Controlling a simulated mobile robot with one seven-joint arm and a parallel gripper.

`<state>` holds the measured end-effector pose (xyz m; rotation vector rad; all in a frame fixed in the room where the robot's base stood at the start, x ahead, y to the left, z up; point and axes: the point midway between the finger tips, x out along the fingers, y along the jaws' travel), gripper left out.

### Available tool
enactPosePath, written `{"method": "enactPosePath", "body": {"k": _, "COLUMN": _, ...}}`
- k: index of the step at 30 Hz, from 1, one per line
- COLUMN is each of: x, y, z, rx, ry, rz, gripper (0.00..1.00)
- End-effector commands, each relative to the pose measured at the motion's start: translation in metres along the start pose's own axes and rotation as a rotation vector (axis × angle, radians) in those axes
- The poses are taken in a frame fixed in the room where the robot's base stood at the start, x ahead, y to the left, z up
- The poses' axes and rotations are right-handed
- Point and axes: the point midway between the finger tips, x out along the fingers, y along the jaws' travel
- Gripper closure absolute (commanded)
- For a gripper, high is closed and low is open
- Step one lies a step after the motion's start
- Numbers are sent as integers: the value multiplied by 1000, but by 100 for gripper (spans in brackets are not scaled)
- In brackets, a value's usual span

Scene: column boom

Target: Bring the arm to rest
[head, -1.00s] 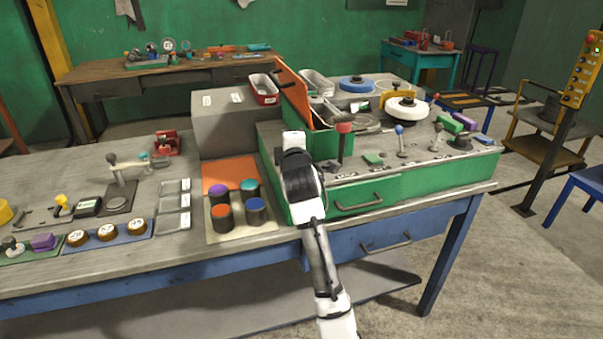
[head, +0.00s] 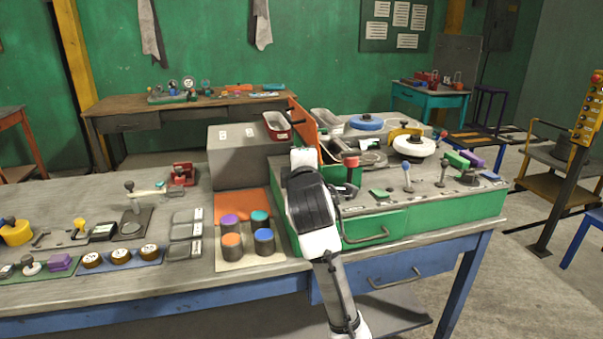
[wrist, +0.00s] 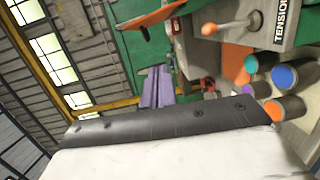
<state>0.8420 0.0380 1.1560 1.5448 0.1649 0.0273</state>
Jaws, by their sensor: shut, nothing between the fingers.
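My arm rises from the bottom of the head view to a black wrist joint (head: 312,205) with a white part (head: 303,158) above it, in front of the green drawer unit. A small dark shape that looks like my gripper (head: 346,189) shows at the right of the joint, close to the red-knobbed lever (head: 351,162). It is shut and empty, and mostly hidden. I cannot tell whether it touches the lever. In the wrist view a black bar (wrist: 165,122) and a white surface of my own arm fill the bottom; no fingers can be made out there.
The colored cylinders (head: 264,241) stand left of my arm, on a board. The raised orange panel (head: 303,128) and white wheel (head: 414,147) stand behind it. A green drawer (head: 375,228) is just right.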

Motion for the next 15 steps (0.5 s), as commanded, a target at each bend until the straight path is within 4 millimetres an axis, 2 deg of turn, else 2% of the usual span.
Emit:
{"method": "enactPosePath", "body": {"k": 5, "x": -9, "y": 6, "z": -1, "rx": -1, "ry": 1, "rz": 0, "gripper": 100}}
{"method": "enactPosePath", "body": {"k": 15, "x": -10, "y": 6, "z": -1, "rx": 0, "ry": 1, "rz": -1, "gripper": 100}}
